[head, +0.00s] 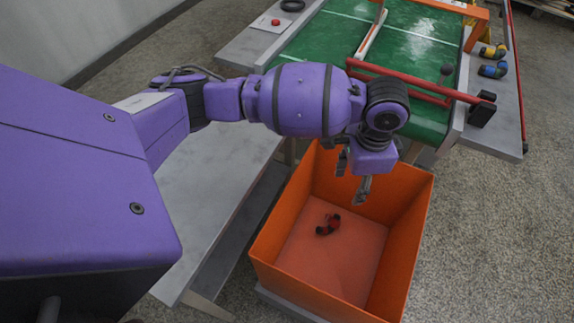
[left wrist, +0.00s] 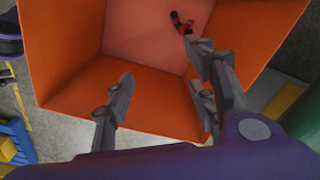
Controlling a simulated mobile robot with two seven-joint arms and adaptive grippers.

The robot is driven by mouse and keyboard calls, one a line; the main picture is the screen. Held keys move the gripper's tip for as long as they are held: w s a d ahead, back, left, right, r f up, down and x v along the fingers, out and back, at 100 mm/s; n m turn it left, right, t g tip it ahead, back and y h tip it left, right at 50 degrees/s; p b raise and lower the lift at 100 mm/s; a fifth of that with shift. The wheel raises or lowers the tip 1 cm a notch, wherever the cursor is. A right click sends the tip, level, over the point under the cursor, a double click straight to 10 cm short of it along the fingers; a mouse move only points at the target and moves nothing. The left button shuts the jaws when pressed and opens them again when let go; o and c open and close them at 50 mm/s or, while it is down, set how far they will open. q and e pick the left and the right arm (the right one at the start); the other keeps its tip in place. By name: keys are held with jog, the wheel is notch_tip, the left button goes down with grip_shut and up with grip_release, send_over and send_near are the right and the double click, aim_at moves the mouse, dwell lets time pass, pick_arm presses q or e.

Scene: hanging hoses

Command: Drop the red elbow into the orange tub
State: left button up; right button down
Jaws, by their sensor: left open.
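The red elbow (head: 328,224), red with dark ends, lies on the floor of the orange tub (head: 281,233). In the left wrist view the red elbow (left wrist: 181,22) shows near the top, inside the orange tub (left wrist: 62,60). My left gripper (head: 352,181) hangs over the back part of the tub, above and apart from the elbow. In the left wrist view its fingers (left wrist: 155,98) are spread with nothing between them. My right gripper is not in view.
A green conveyor table (head: 415,55) with red rails stands behind the tub. A grey bench (head: 215,190) runs along the tub's left side. Blue and yellow fittings (head: 493,70) lie at the far right. The speckled floor right of the tub is clear.

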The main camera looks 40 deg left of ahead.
pick_arm(q)
notch_tip(320, 180, up, 6)
jog(key=shift+f, duration=0.2)
jog(key=shift+f, duration=0.1)
dwell(0.4)
